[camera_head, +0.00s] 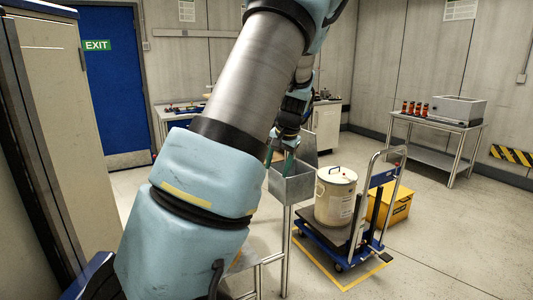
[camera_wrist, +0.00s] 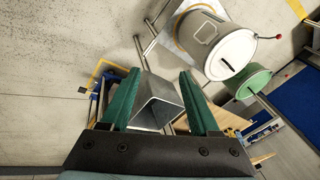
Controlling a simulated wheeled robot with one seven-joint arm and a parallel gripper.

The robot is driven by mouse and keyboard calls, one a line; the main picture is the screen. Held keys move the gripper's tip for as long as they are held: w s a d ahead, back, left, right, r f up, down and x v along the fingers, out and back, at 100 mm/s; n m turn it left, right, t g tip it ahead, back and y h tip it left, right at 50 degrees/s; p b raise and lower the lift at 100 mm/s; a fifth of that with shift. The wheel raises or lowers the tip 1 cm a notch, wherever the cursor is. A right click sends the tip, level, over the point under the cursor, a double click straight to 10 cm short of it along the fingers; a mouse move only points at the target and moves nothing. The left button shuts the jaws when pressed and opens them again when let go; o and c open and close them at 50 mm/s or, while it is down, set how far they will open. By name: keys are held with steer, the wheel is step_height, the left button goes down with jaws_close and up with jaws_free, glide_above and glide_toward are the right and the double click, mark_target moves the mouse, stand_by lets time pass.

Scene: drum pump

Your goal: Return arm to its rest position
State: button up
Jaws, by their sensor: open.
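My gripper (camera_head: 279,160) points down, with its two green fingers just above or at the rim of a grey metal box (camera_head: 297,189) on a post. In the wrist view my gripper (camera_wrist: 159,74) is open, its fingers wide apart. The grey box (camera_wrist: 157,106) shows between and beyond the fingers, and nothing appears held. Whether the fingertips reach inside the box is not clear. My arm stretches forward across the middle of the head view and hides much of the room behind it.
A cream lidded drum (camera_head: 335,197) stands on a blue cart (camera_head: 356,242) right of the box. A yellow case (camera_head: 390,207) is behind it. A steel table (camera_head: 437,121) holds orange-capped bottles and a grey bin. A tall cabinet (camera_head: 64,130) is close on the left. The right floor is clear.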

steer(key=s+a+f+n+g+h, duration=0.1)
steer(key=s+a, duration=0.4)
steer(key=s, duration=0.7)
steer(key=s+a+f+n+g+h, duration=0.1)
steer(key=s+a+n, duration=0.2)
steer(key=s, duration=0.9)
steer(key=shift+a+f, duration=0.3)
steer(key=shift+a, duration=0.7)
steer(key=shift+w, duration=0.1)
